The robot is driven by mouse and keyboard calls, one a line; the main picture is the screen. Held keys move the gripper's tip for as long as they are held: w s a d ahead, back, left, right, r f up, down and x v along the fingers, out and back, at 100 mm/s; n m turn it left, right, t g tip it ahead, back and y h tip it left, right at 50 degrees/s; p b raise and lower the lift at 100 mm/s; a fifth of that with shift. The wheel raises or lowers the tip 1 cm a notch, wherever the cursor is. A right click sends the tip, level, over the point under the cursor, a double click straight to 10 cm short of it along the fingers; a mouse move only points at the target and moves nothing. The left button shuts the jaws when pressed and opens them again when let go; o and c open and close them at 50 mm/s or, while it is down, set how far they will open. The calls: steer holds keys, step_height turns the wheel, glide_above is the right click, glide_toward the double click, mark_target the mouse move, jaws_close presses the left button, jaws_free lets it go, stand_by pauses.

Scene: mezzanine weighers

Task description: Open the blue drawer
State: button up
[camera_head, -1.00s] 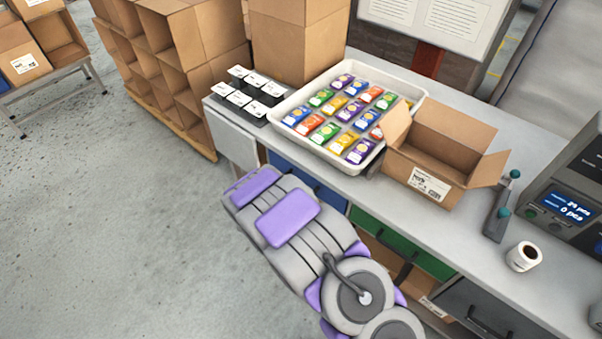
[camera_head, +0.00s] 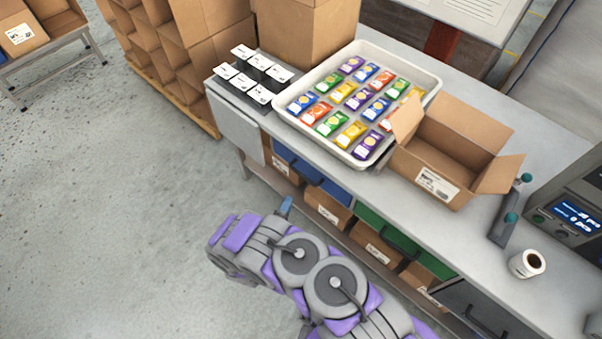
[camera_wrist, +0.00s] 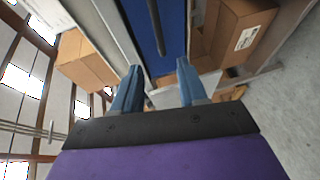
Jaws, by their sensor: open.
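The blue drawer (camera_head: 333,191) sits under the front edge of the bench, below the tray, and looks shut. In the wrist view the blue drawer front (camera_wrist: 173,30) fills the top middle, with its dark bar handle running down it. My gripper (camera_wrist: 158,86) is open and empty, its two blue fingers apart. The handle lies ahead of the gap between them, apart from the fingertips. In the head view one blue fingertip of my gripper (camera_head: 285,207) shows just in front of and below the drawer; the rest is hidden behind my arm.
A green drawer (camera_head: 380,228) and a grey drawer (camera_head: 470,301) are to the right. Cardboard boxes (camera_head: 327,210) stand on the shelf below. A white tray of packets (camera_head: 432,82) and an open box (camera_head: 425,178) are on the bench. The floor at left is clear.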

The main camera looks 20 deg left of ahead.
mark_target(302, 174)
steer(key=shift+w+d+f+b, duration=0.1)
steer(key=shift+w+f+b, duration=0.3)
steer(key=shift+w, duration=2.25)
steer(key=shift+w+d+f+b, duration=0.1)
steer(key=shift+w+f+b, duration=0.3)
steer(key=shift+w, duration=2.3)
steer(key=shift+w+f+b, duration=0.25)
steer(key=shift+w+f, duration=0.3)
steer(key=shift+w, duration=2.1)
steer(key=shift+a, duration=0.1)
steer(key=shift+c, duration=0.3)
steer(key=c, duration=0.3)
steer(key=shift+f, duration=0.1)
jaws_close()
